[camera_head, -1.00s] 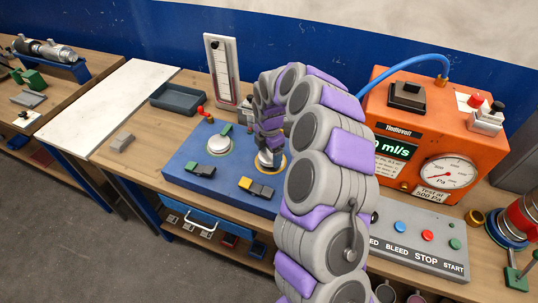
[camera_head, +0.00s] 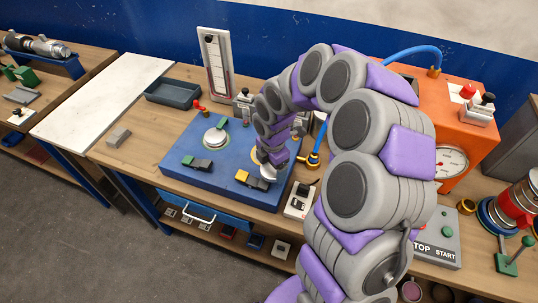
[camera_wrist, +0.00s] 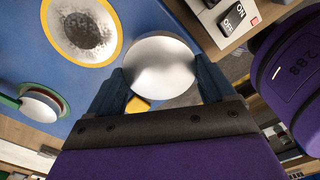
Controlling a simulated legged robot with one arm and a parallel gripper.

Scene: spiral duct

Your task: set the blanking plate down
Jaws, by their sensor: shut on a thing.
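The blanking plate (camera_wrist: 160,62) is a smooth, round silver disc between my gripper's two dark fingers in the wrist view. My gripper (camera_wrist: 162,80) is shut on it. In the head view the plate (camera_head: 268,173) shows as a pale edge below my gripper (camera_head: 272,162), over the blue fixture's front right part. A yellow-ringed round spot with a speckled grey middle (camera_wrist: 88,30) lies beside the plate, up and left in the wrist view. The gap between plate and blue fixture (camera_head: 220,180) is hard to tell.
A second silver disc (camera_head: 214,137) with a green clamp sits on the fixture. Green-black (camera_head: 197,163) and yellow-black (camera_head: 251,180) clamps stand near its front. A white switch box (camera_head: 299,200) is just right. The white board (camera_head: 105,95) at left is clear.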

